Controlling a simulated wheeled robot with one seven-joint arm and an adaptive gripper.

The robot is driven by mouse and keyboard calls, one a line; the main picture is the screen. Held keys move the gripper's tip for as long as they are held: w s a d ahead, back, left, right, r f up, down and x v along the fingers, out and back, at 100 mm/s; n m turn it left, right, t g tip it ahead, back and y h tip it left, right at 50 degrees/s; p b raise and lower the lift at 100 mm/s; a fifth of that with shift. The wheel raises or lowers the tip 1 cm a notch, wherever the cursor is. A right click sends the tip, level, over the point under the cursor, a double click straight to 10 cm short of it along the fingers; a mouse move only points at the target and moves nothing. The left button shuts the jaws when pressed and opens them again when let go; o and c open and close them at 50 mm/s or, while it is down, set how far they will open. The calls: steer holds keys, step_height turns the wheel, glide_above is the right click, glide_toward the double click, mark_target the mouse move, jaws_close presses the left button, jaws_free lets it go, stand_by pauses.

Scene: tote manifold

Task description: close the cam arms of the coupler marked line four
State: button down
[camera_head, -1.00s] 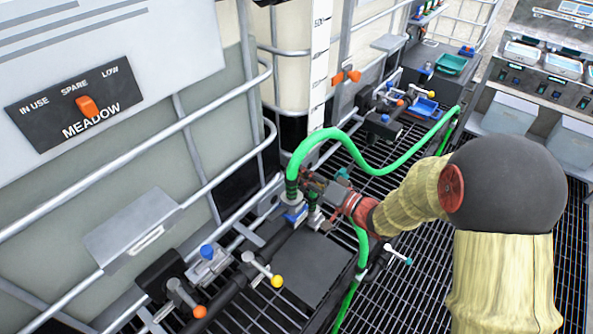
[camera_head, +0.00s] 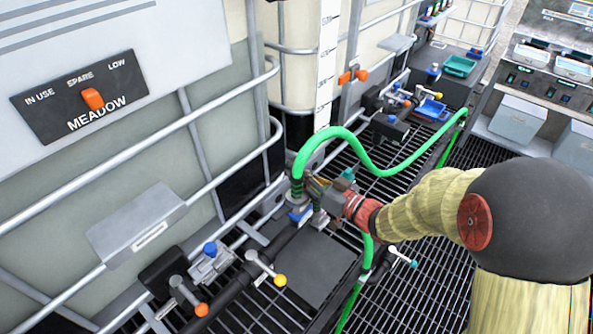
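The green hose (camera_head: 330,133) arches down to a coupler (camera_head: 297,208) with a blue part at its base, on the dark manifold pipe. No line number is readable on it, so I cannot tell whether it is line four. My gripper (camera_head: 314,188) is at this coupler, just right of the hose end. The fingers are small, dark and partly hidden against the fitting, so I cannot tell whether they touch a cam arm or how the cam arms stand. My red wrist and yellow-sleeved arm reach in from the right.
Valves with yellow (camera_head: 280,281), orange (camera_head: 201,310) and teal (camera_head: 413,264) handle ends stand near the coupler. A blue-capped fitting (camera_head: 210,250) is at left. A caged tote with a MEADOW panel (camera_head: 85,98) borders the left. A second green hose length (camera_head: 367,258) runs below my wrist.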

steer(key=shift+f, duration=0.15)
steer(key=c, duration=1.9)
jaws_free()
